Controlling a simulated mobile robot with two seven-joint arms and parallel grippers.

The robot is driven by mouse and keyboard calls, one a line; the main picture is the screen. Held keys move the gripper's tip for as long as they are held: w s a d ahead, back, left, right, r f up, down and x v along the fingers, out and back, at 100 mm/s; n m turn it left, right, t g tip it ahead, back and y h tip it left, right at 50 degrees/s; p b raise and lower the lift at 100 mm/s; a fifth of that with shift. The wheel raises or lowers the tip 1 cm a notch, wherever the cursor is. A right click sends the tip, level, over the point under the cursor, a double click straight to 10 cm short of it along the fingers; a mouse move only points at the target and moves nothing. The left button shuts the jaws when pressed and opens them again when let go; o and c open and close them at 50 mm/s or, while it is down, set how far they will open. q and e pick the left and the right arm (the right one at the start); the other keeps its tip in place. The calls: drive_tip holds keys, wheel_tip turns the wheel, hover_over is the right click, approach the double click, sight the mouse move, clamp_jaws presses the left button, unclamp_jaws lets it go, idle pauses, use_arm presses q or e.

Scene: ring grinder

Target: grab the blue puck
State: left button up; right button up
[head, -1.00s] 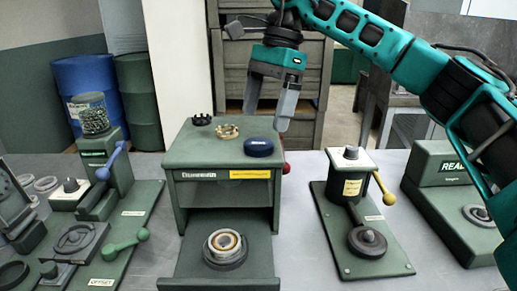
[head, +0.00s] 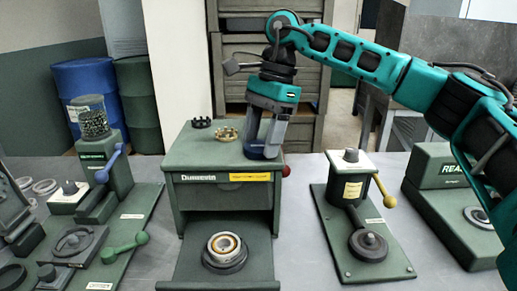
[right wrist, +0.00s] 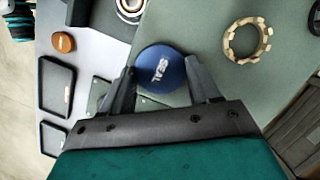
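The blue puck (head: 262,150) lies on top of the green press-like stand, near its front right corner. In the right wrist view the puck (right wrist: 160,69) shows its round top with white lettering. My right gripper (head: 264,145) is down at the puck, pointing downward, with one finger on each side of it. In the right wrist view the fingers of the gripper (right wrist: 160,78) flank the puck closely; any gap is very small, and firm contact is not clear. The fingers hide part of the puck in the head view. My left gripper is not in view.
A brass toothed ring (head: 227,134) and a black toothed ring (head: 201,122) sit left of the puck on the stand's top (head: 185,155). A red knob (head: 286,171) is at its right side. A station with a yellow-knobbed lever (head: 389,201) stands to the right.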

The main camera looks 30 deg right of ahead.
drive_tip(key=c, duration=0.6)
drive_tip(key=shift+r, duration=0.1)
